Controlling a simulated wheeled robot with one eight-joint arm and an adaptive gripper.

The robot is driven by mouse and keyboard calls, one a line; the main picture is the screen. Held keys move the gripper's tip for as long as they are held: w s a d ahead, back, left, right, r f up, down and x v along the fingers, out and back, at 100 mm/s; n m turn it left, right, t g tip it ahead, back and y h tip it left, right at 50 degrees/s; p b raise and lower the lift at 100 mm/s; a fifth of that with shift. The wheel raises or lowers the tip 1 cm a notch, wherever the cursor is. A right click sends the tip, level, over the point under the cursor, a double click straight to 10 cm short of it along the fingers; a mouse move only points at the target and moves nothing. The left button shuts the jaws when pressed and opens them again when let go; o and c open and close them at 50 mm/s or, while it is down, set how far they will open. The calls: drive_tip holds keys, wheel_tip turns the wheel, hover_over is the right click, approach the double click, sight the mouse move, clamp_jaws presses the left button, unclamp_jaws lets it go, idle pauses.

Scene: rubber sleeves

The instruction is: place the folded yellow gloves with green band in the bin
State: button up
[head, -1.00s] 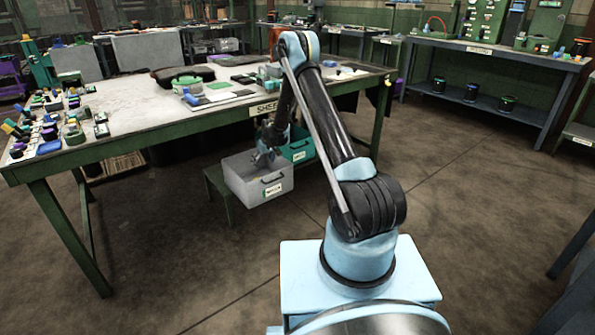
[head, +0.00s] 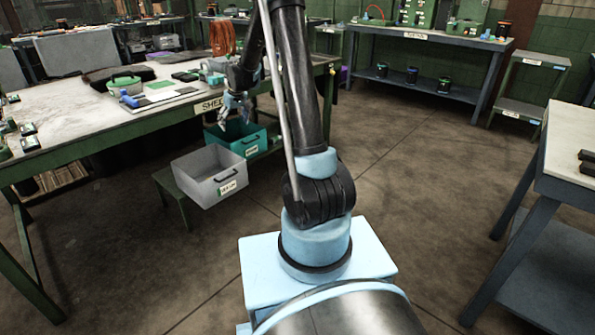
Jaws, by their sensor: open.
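My gripper (head: 234,110) is open in front of the table's labelled edge, above the teal bin (head: 250,147). Its fingers point down, and I see nothing held between them. The grey bin (head: 226,188) stands just left of the teal one on a low green bench. Both bins have open tops and front labels too small to read. The grey bin's visible inside looks empty; the teal bin's floor is hidden. I cannot make out the folded yellow gloves with green band anywhere. A small yellow spot (head: 332,70) at the table's right corner is too small to identify.
The green-framed table (head: 60,125) holds a green-handled case (head: 124,84), flat items and small parts. A grey-topped table (head: 575,135) stands close on the right. A workbench (head: 430,38) stands at the back. The floor between is clear.

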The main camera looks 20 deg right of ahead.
drive_tip(key=s+d+r+m, duration=0.1)
drive_tip(key=s+d+r, duration=0.3)
drive_tip(key=s, duration=0.4)
drive_tip(key=s+d+r, duration=0.3)
drive_tip(key=s, duration=0.6)
drive_tip(key=s+d+r+m, duration=0.1)
drive_tip(key=s+d+r, duration=0.3)
drive_tip(key=s, duration=0.4)
drive_tip(key=s+d+f+m, duration=0.1)
drive_tip(key=s+f, duration=0.1)
drive_tip(key=s, duration=0.5)
drive_tip(key=s+d+f+h, duration=0.1)
drive_tip(key=s+d+f, duration=0.1)
drive_tip(key=s, duration=0.6)
drive_tip(key=s+d+f+m+g, duration=0.1)
drive_tip(key=s+d+f, duration=0.1)
drive_tip(key=s, duration=0.6)
drive_tip(key=shift+s+d+f+m+h, duration=0.15)
drive_tip(key=shift+s+f+m+h, duration=0.15)
drive_tip(key=shift+f, duration=0.55)
drive_tip(key=shift+w, duration=0.1)
drive_tip(key=shift+w+f, duration=0.2)
drive_tip(key=shift+w, duration=0.25)
drive_tip(key=shift+c, duration=0.4)
